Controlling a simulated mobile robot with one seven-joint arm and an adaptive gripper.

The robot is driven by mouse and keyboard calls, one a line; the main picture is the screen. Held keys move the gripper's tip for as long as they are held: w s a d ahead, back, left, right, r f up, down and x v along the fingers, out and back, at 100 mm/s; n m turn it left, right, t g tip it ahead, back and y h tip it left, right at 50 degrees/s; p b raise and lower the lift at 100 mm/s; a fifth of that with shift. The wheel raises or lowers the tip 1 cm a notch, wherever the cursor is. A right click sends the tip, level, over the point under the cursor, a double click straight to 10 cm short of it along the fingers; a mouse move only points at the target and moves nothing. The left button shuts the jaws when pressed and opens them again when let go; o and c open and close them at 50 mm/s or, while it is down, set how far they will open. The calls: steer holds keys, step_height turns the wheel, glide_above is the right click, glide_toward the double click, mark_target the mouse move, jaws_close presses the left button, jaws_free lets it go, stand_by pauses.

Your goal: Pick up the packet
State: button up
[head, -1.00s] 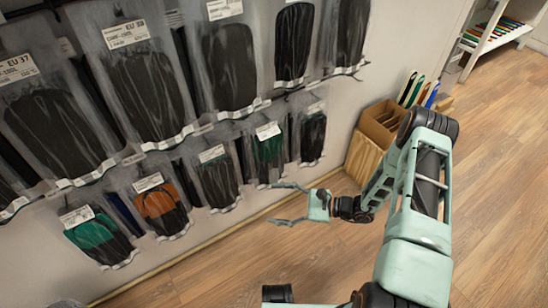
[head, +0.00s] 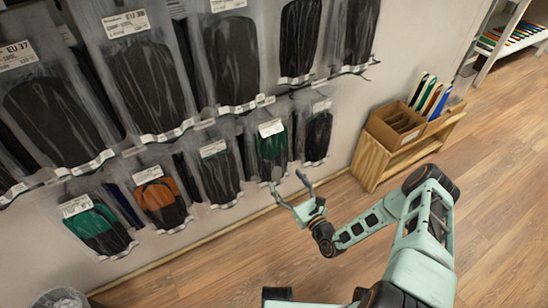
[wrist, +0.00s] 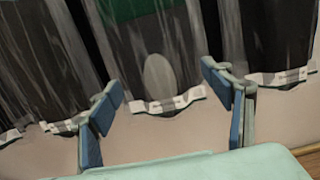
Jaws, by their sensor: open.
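Clear packets with dark insoles hang on the wall in two rows. A black packet with a green part (head: 272,148) hangs in the lower row in the head view. My gripper (head: 287,181) is open and empty just below and in front of it, fingers pointing toward the wall. In the wrist view a dark packet with a green patch (wrist: 160,50) is in the middle, its white bottom strip showing between the spread fingers of the gripper (wrist: 163,88). The fingers appear apart from it; the exact gap is hard to tell.
Neighbouring packets hang close on both sides, a grey-black one (head: 218,172) to the left and a black one (head: 318,132) to the right. A wooden shelf with cardboard boxes (head: 400,130) stands by the wall at right. The wooden floor (head: 500,190) is open.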

mark_target(277, 168)
steer(key=x, duration=0.3)
steer(key=b+x, duration=0.1)
steer(key=x, duration=0.1)
steer(key=shift+s+a+r, duration=0.15)
steer(key=shift+a+r, duration=0.1)
steer(key=shift+r, duration=0.05)
steer(key=shift+c, duration=0.6)
steer(key=c, duration=1.2)
steer(key=shift+d+r, duration=0.1)
steer(key=shift+r, duration=0.15)
